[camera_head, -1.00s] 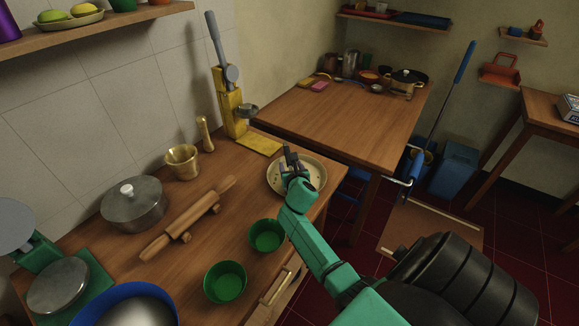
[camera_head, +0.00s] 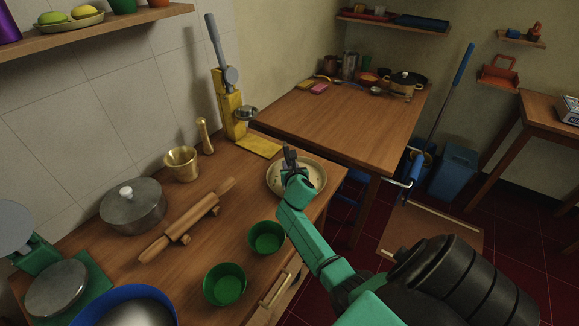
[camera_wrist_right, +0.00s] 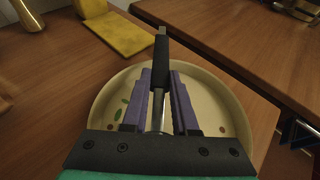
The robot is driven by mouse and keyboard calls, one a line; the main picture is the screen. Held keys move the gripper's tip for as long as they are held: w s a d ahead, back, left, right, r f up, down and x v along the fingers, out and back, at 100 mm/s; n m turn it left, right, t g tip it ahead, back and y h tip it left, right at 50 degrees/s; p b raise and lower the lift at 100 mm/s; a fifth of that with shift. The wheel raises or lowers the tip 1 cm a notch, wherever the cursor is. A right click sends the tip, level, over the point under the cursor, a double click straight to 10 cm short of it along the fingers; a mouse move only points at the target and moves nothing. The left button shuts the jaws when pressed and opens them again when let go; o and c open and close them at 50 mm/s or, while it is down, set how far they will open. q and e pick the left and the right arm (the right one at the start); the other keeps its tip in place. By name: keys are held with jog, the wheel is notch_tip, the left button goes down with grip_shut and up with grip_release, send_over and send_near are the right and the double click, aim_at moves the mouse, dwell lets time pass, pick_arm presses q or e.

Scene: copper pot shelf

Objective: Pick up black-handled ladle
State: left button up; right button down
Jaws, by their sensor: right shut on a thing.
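The black-handled ladle shows in the right wrist view as an upright black handle (camera_wrist_right: 161,62) with a bright metal shaft running down between my fingers. Its bowl end is hidden. My right gripper (camera_wrist_right: 161,85) is shut on the ladle, with one purple-grey finger on each side. In the head view my right gripper (camera_head: 291,162) is over the round cream dish (camera_head: 318,189) at the right edge of the wooden counter, and the ladle is too small to make out clearly. I cannot tell whether the ladle touches the dish. My left gripper is not in view.
Green bowls (camera_head: 267,237) stand in front of the dish. A rolling pin (camera_head: 188,219), a lidded pot (camera_head: 133,205), a brass mortar (camera_head: 182,163) and a yellow press (camera_head: 234,112) are to the left. A second wooden table (camera_head: 345,122) lies behind, mostly clear in front.

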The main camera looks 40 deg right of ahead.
aim_at(290, 164)
notch_tip(290, 164, up, 7)
jog(key=p, duration=0.2)
jog(key=shift+w+r+p, duration=0.1)
jog(key=shift+r+p, duration=0.1)
jog(key=shift+p, duration=0.2)
notch_tip(290, 164, up, 12)
jog(key=shift+p, duration=0.45)
